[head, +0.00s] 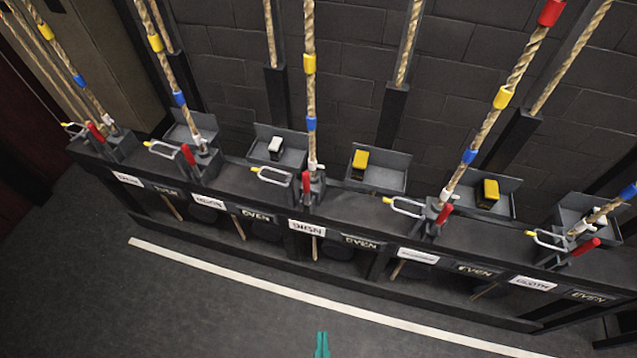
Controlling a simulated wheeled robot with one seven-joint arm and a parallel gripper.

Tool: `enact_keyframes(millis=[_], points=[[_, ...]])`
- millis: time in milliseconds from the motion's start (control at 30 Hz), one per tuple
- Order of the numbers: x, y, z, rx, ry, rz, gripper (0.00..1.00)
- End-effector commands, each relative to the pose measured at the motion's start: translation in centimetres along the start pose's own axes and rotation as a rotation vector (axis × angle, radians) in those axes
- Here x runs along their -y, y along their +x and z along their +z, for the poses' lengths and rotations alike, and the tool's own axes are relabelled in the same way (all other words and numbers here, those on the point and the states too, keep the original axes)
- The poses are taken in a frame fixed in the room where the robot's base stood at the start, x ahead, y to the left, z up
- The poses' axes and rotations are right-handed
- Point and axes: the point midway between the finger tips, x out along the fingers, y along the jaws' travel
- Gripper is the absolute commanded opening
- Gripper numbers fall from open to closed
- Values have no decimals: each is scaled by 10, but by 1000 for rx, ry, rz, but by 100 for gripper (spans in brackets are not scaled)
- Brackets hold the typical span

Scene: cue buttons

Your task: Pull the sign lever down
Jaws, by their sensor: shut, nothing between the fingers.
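The middle white label (307,228) on the rail front seems to read SIGN, though the letters are blurred. Above it a red lever handle (306,186) stands upright beside a rope with yellow and blue bands. A wire loop with a yellow part (272,174) lies just left of that handle. My gripper (321,345) shows only as a teal tip at the bottom edge, shut and empty. It is well in front of the rail and apart from the lever.
Similar red levers stand left (188,154) and right (444,214) along the dark rail (375,208). Behind are trays, one with a white block (276,147), two with yellow blocks (360,162). A white line (270,286) crosses the clear floor (180,320).

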Motion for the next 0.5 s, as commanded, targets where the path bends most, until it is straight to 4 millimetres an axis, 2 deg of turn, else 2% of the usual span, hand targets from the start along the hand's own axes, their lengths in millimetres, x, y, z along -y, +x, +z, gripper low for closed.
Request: enact_keyframes(millis=[33, 200, 300, 500], points=[[-7, 16, 8, 6, 53, 16, 0], [-26, 72, 38, 57, 281, 49, 0], [-34, 106, 49, 83, 416, 50, 0], [-41, 177, 54, 125, 683, 6, 0]])
